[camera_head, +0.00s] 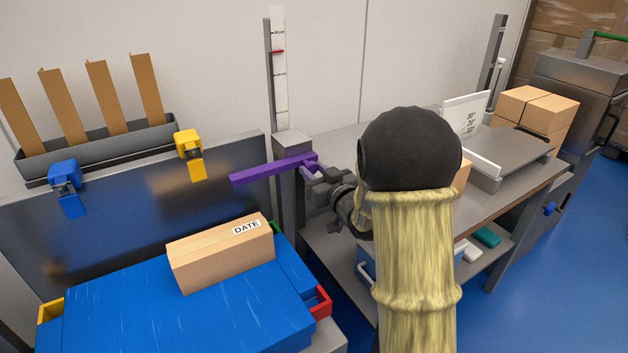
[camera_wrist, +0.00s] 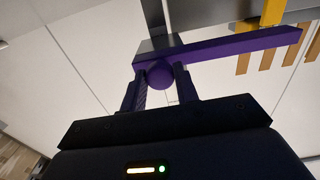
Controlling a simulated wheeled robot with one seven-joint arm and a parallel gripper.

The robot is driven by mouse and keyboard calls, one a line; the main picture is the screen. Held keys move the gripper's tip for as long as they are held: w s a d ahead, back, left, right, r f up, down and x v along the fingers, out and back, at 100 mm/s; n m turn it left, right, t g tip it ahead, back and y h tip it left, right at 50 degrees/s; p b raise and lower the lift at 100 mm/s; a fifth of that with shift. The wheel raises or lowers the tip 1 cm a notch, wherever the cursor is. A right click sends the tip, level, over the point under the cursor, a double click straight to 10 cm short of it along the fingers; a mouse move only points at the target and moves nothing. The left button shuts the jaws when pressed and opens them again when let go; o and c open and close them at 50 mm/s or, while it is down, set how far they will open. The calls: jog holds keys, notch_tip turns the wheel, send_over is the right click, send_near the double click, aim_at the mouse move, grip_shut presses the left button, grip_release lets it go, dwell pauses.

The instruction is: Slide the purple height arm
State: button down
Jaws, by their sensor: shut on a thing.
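The purple height arm (camera_head: 262,172) sticks out to the left from the grey post in the head view, over the gap between the dark panel and the grey table. It also shows in the wrist view as a long purple bar (camera_wrist: 235,47) with a round purple knob (camera_wrist: 160,74) at its near end. My gripper (camera_head: 318,172) is at the arm's right end; in the wrist view its two fingers (camera_wrist: 164,86) are on either side of the knob, shut on it. The vertical scale (camera_head: 279,70) with a red marker (camera_head: 277,52) rises above the arm.
Yellow (camera_head: 190,150) and blue (camera_head: 65,185) clips sit on the dark panel (camera_head: 125,215). Cartons (camera_head: 540,110) stand at the right. The wall above the arm is clear beside the scale.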

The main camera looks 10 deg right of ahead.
notch_tip(320, 180, up, 5)
jog(key=shift+p, duration=0.95)
jog(key=c, duration=1.1)
grip_release()
jog(key=shift+r, duration=0.1)
jog(key=shift+o, duration=0.2)
jog(key=shift+f, duration=0.2)
jog(key=shift+s, duration=0.1)
